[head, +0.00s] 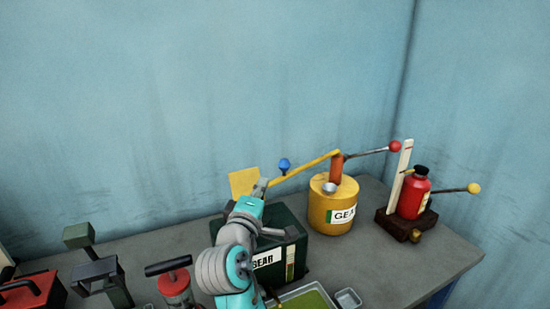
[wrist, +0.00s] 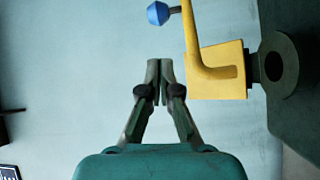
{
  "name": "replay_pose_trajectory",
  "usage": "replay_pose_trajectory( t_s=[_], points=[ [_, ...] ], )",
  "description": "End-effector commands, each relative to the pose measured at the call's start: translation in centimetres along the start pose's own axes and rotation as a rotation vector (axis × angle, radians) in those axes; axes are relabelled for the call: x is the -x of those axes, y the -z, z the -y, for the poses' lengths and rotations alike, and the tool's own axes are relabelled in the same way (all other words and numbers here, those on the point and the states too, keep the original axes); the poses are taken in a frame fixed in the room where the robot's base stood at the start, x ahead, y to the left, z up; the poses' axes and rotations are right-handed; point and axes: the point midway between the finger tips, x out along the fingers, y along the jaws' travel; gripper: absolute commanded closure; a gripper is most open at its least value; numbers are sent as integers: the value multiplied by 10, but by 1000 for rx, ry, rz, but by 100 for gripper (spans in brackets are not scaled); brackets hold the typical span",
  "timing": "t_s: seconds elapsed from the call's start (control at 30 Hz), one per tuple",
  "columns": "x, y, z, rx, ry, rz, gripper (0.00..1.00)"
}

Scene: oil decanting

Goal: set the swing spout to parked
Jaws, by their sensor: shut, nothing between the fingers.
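The swing spout (head: 305,168) is a yellow tube reaching left from an orange post on a yellow GEAR drum (head: 322,215). A blue knob (head: 284,164) stands on it. In the wrist view the spout (wrist: 192,40) bends towards the round neck (wrist: 275,66) of a dark green can, with the blue knob (wrist: 158,13) on a short stem. The dark green GEAR can (head: 290,231) stands left of the drum. My gripper (wrist: 158,62) is shut and empty, beside the spout's bend with a small gap. In the head view my gripper (head: 260,187) is partly hidden.
A red-knobbed lever (head: 394,147) is on the drum's right. A red bottle (head: 413,194) stands on a dark base further right. A red-topped canister (head: 174,284) and a tray (head: 307,299) are near the front.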

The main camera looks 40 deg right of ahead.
Motion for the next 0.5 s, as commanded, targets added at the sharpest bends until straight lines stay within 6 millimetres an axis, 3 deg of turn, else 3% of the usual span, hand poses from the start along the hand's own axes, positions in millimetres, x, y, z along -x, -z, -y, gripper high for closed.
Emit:
replay_pose_trajectory(
  t_s=[0.37, 0.5],
  points=[
    [-1, 0, 0, 1, 0, 2, 100],
    [-11, 0, 0, 1, 0, 3, 100]
  ],
)
